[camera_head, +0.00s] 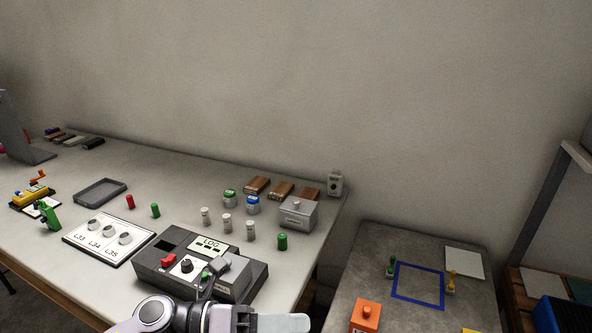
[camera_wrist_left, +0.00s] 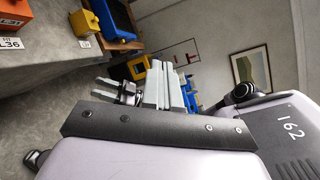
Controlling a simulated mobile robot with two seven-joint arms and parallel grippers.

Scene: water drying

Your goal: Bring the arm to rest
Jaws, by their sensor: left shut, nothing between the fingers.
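My left arm comes in at the bottom of the head view. My left gripper (camera_head: 290,322) points right, beyond the front edge of the long table. It is shut and holds nothing. In the left wrist view its pale fingers (camera_wrist_left: 166,86) stand close together, with no object between them. The black control box (camera_head: 170,262) with the LOG label lies on the table just behind my wrist.
The long table (camera_head: 60,210) carries a grey tray (camera_head: 100,191), a white labelled board (camera_head: 108,238), small bottles and a grey metal box (camera_head: 298,213). A lower grey table (camera_head: 390,240) at right holds a blue frame (camera_head: 418,299) and an orange block (camera_head: 366,315).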

